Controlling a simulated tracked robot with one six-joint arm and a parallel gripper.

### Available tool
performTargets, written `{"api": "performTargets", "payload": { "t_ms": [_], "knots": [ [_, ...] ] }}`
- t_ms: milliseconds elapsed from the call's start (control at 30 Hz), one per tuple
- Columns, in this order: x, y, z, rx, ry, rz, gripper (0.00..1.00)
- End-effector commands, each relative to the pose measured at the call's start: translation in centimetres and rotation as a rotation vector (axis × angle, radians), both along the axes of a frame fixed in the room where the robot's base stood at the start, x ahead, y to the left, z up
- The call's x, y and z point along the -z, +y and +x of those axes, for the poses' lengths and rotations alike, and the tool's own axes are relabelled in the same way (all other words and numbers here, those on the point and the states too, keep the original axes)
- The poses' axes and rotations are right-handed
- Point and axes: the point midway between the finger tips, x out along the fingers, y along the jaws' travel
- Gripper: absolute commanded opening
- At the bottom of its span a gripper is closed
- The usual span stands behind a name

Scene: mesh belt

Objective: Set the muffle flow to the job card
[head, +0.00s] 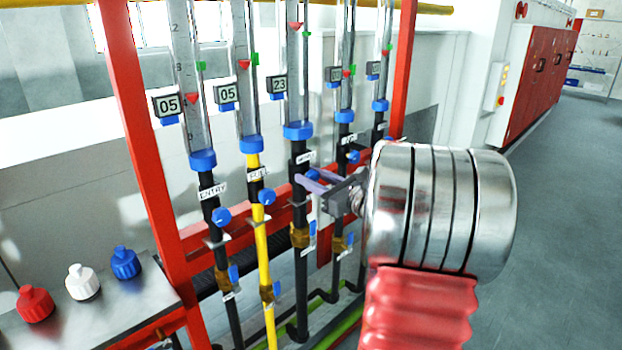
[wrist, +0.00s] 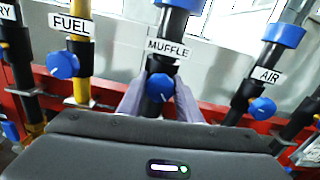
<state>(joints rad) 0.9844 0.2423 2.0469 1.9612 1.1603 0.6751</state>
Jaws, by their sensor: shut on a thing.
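The muffle flow tube (head: 298,95) is the middle one of the row. Its display (head: 277,85) reads 23. A red float (head: 294,26) and a green marker (head: 306,33) sit high on the tube, with the float slightly above the marker. In the wrist view the MUFFLE label (wrist: 168,47) is above a blue knob (wrist: 160,87). My gripper (head: 308,186) has its two fingers on either side of this knob and is shut on it; it also shows in the wrist view (wrist: 159,95). The job card cannot be made out.
The entry tube (head: 190,90) and fuel tube (head: 245,90) stand left, both displays reading 05. Further tubes, including AIR (wrist: 265,74), stand right. A red frame (head: 145,130) surrounds the row. Red, white and blue capped bottles (head: 82,282) stand on a bench at left.

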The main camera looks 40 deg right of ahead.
Motion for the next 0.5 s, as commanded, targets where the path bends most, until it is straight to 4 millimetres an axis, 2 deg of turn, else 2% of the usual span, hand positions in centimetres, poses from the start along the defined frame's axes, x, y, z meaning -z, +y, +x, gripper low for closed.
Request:
{"api": "performTargets", "payload": {
  "t_ms": [133, 500],
  "knots": [
    [0.0, 0.01, -0.01, 0.0, 0.0, 0.0, 0.09],
    [0.01, 0.0, -0.02, 0.0, 0.001, 0.037, 0.09]
  ]
}}
